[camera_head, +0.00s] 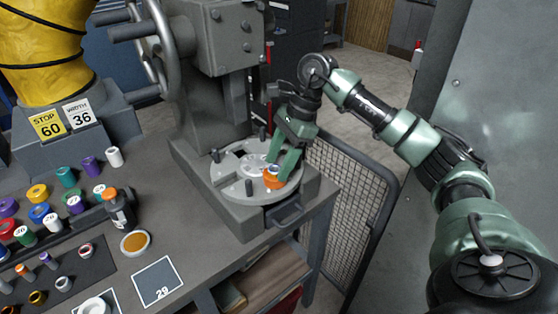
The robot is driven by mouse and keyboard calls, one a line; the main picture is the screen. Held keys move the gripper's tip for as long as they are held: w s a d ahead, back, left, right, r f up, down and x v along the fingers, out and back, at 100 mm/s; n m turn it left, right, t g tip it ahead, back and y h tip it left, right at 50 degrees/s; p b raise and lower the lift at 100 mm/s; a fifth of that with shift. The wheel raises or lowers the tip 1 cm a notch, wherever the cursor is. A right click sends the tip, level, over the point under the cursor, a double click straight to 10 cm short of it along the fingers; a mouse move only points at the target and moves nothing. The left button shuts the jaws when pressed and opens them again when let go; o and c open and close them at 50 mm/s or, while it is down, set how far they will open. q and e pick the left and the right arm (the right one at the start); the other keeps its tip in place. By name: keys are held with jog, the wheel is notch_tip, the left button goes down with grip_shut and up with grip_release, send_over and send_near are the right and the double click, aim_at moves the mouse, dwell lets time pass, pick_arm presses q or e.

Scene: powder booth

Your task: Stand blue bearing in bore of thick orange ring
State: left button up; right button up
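A thick orange ring (271,183) sits on the grey round plate (232,189) of the machine, near the plate's front right edge. A small bearing (273,171), blue and whitish, shows at the top of the ring, in or just over its bore. Its exact depth and tilt are too small to tell. My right gripper (279,170) points down at the ring, with its two green fingers apart around the bearing. I cannot tell whether the fingers press on it. My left gripper is not in view.
Several short pegs stand up from the round plate. Coloured rings and spools crowd the left of the bench, with a dark bottle (119,211) and a dish of orange powder (135,243). A wire mesh guard (347,190) stands right of the machine.

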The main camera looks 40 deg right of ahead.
dwell(0.3)
jog(key=b+v, duration=0.1)
jog(key=v, duration=0.7)
jog(key=shift+b, duration=0.35)
